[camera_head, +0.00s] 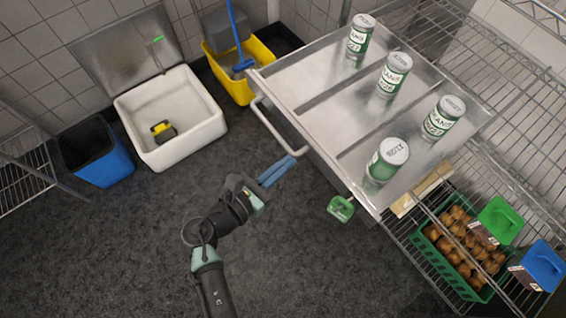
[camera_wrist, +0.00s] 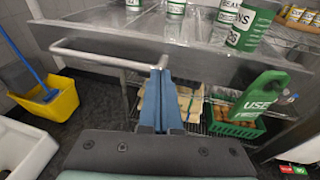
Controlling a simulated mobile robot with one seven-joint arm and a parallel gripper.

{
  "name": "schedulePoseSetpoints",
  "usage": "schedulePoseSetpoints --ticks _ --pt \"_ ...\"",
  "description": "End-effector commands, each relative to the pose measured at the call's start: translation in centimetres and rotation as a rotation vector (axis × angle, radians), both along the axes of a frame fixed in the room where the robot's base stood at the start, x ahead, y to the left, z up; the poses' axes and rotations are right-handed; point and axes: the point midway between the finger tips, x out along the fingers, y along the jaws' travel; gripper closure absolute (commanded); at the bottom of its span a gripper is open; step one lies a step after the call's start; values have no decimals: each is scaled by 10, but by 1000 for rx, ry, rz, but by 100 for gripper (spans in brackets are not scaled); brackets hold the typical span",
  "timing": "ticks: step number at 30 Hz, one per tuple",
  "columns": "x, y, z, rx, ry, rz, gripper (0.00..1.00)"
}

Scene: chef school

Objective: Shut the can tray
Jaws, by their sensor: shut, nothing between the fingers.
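The can tray (camera_head: 315,88) is a shiny metal drawer with divider strips. It is pulled out from the wire rack, and several green-and-white bean cans (camera_head: 391,74) stand upright on it. Its bar handle (camera_head: 275,132) runs along the front face; in the wrist view the handle (camera_wrist: 95,56) crosses the upper left. My gripper (camera_head: 291,160) has blue fingers pressed together with nothing between them. The fingertips (camera_wrist: 158,72) are at the near end of the handle, in front of the tray's front face. I cannot tell whether they touch it.
A green tag (camera_head: 341,208) hangs at the tray's near corner. Below are a green crate (camera_head: 428,232) of brown round food and two cartons, one green-topped (camera_head: 500,220), one blue-topped (camera_head: 544,265). A white bin (camera_head: 205,128), yellow bucket (camera_head: 238,92) and blue bin (camera_head: 105,165) stand left. Floor between is clear.

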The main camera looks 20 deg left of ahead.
Motion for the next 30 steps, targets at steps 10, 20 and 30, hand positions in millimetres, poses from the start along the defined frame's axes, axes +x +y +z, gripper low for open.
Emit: schedulePoseSetpoints --ticks 10,20,30 --pt "38 -32 0 0 -1 -8 100" --pt "110 -88 -1 1 -3 -9 100" --pt "180 -143 -2 2 -3 -7 100"
